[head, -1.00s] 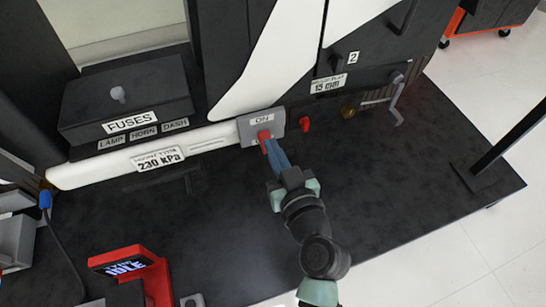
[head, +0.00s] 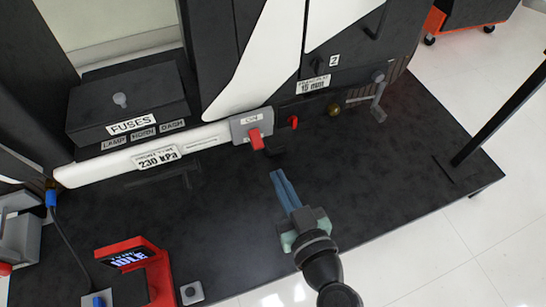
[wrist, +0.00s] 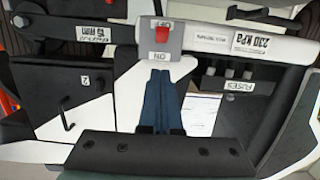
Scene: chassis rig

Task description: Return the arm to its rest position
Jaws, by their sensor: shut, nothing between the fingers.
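My gripper (head: 281,187) is in the lower middle of the head view, over the dark platform. Its blue fingers are together with nothing between them, and they point toward the grey switch plate (head: 240,128). The plate carries a red switch lever (head: 255,138), and the fingertips are clear of it. In the wrist view my gripper (wrist: 158,75) shows as two blue fingers close together. There the red lever (wrist: 163,34) stands beyond them on the plate marked ON.
The black FUSES box (head: 130,100) is at the left. A red-framed display reading IDLE (head: 130,258) stands at lower left. A dark post (head: 490,125) rises at the right. The dark platform (head: 370,185) is bare to the right of my gripper.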

